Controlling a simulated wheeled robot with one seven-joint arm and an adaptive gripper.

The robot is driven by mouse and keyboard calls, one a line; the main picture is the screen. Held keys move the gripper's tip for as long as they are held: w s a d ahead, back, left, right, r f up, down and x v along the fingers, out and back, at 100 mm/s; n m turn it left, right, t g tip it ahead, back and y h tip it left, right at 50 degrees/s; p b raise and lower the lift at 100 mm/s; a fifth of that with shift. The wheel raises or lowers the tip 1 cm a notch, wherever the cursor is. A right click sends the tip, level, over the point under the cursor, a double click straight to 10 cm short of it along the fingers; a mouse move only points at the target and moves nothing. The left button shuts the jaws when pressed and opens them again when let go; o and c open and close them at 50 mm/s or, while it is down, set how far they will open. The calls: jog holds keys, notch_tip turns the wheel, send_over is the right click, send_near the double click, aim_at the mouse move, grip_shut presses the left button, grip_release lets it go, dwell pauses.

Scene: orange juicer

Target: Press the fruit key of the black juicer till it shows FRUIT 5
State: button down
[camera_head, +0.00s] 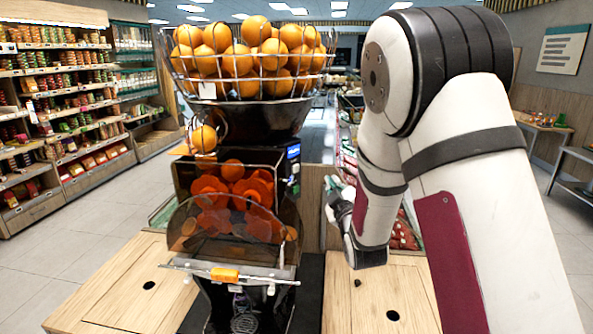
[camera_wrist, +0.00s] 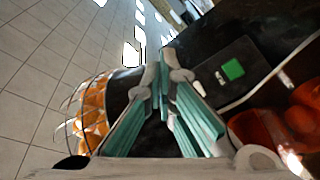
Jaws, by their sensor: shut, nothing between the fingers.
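The black juicer (camera_head: 255,120) stands on the wooden counter, with a wire basket of oranges on top. Its narrow side panel (camera_head: 293,172) carries a small blue-lit display (camera_head: 293,152), too small to read. My gripper (camera_head: 331,184) is to the right of this panel, apart from it, and partly hidden by my wrist. In the wrist view the gripper's teal-padded fingers (camera_wrist: 165,62) are shut and empty. A green key (camera_wrist: 232,69) on a dark panel shows to the right of the fingertips. I cannot tell whether it is the fruit key.
The wooden counter (camera_head: 115,290) is bare at the left, with a round hole. Stocked shelves (camera_head: 65,100) line the left wall. A clear curved cover (camera_head: 235,228) bulges from the juicer's front. Floor (camera_head: 95,215) is free at the left.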

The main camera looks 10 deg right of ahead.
aim_at(295, 168)
jog(key=w+a+b, duration=0.2)
jog(key=w+a, duration=0.3)
jog(key=w, duration=0.1)
jog(key=shift+a+b, duration=0.15)
jog(key=shift+b, duration=0.2)
dwell(1.3)
jog(key=shift+w+a, duration=0.3)
